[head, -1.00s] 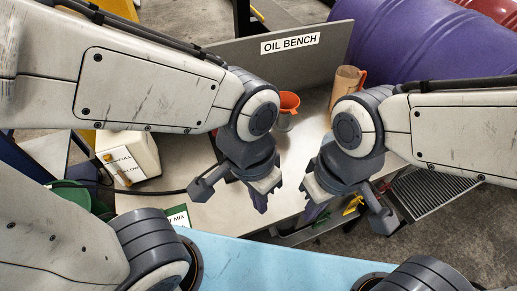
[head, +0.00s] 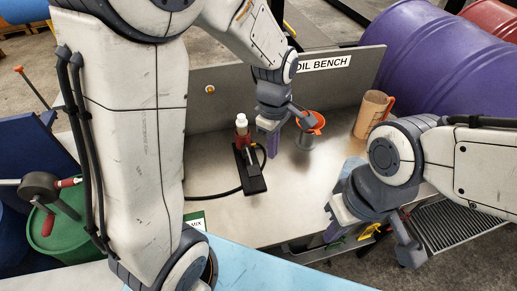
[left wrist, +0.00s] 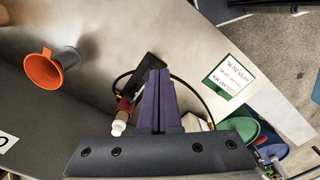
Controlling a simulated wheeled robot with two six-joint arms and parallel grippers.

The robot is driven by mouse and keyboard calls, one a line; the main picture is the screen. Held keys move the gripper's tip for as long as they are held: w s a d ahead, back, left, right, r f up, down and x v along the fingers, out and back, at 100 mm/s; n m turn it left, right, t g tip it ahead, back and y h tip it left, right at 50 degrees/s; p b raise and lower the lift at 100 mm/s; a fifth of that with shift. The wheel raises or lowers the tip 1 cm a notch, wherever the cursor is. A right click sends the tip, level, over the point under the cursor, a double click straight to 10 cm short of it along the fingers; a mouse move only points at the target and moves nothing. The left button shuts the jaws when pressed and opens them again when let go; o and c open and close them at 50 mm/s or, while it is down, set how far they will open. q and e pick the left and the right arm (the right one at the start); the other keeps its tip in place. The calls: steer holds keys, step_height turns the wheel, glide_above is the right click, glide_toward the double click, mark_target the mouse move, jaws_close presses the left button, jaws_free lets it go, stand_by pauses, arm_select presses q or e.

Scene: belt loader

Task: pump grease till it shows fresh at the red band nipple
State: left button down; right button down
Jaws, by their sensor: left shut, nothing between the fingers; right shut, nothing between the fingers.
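No nipple with a red band can be made out in either view. A small red bottle-like part with a white cap (head: 242,124) stands at a black base (head: 251,172) on the bench, with a black hose beside it; I cannot tell if it is the grease pump. The red part (left wrist: 123,106) and base (left wrist: 142,71) also show in the left wrist view. My left gripper (head: 273,148) is shut and empty, over the bench just right of the red part. My right gripper (head: 332,230) is shut and empty at the bench's front edge, low on the right.
An orange funnel (head: 313,121) sits on a grey can, close right of my left gripper. A brown jug (head: 371,114) stands further right. The upright "OIL BENCH" panel (head: 215,100) bounds the back. A green drum (head: 58,235) with a red-handled crank stands left. Bench front centre is clear.

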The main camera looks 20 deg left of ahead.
mark_target(253, 170)
arm_select(q)
steer(key=w+a+f+n, duration=0.3)
steer(key=w+a+n, duration=0.3)
steer(key=n, duration=0.4)
steer(key=shift+a+p, duration=0.3)
steer(key=shift+a, duration=0.55)
steer(key=shift+s+f, duration=0.1)
step_height(253, 170, down, 14)
steer(key=p, duration=0.4)
